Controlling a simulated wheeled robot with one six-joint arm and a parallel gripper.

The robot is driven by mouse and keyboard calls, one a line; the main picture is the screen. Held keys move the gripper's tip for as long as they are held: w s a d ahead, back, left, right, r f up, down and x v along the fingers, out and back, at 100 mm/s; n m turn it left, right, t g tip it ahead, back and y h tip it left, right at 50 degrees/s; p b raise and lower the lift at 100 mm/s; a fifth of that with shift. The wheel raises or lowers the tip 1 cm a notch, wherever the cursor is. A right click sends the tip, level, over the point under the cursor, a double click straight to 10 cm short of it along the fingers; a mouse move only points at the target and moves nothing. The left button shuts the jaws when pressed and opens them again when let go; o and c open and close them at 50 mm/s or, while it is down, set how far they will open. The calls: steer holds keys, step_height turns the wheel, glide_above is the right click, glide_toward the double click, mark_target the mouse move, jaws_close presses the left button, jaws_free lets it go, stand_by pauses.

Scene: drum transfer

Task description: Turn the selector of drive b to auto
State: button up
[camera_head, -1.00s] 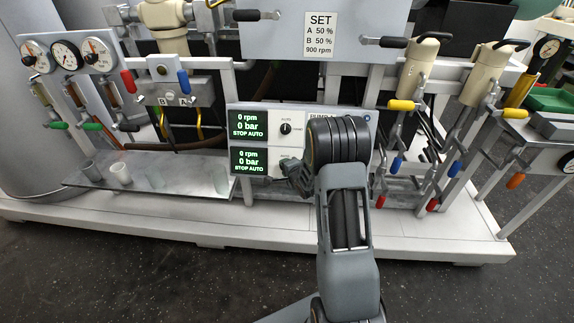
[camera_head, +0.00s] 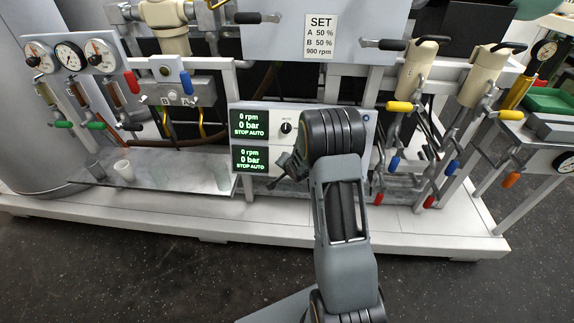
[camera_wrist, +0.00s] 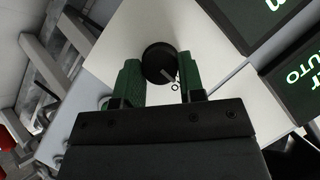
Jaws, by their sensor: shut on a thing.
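The pump panel (camera_head: 300,112) carries two green-lettered displays, the upper one (camera_head: 250,123) and the lower one (camera_head: 250,158), both reading 0 rpm, 0 bar, STOP AUTO. The upper black selector (camera_head: 286,128) is in plain sight beside its display. My gripper (camera_head: 280,168) is at the lower row, and it and my arm hide the selector there in the head view. In the wrist view, my gripper's two green fingers (camera_wrist: 159,78) sit on either side of a round black selector knob (camera_wrist: 157,60), shut on it. A pale pointer mark shows on the knob; its setting label is not readable.
A SET sign (camera_head: 321,35) above reads A 50 %, B 50 %, 900 rpm. Valves with coloured handles (camera_head: 399,106) stand close on the right. The floor in front is clear.

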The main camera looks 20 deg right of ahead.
steer(key=shift+f, duration=0.1)
stand_by(0.4)
steer(key=o, duration=0.9)
steer(key=p+v, duration=0.3)
steer(key=v, duration=1.1)
steer(key=shift+w, duration=0.15)
steer(key=shift+n, duration=0.3)
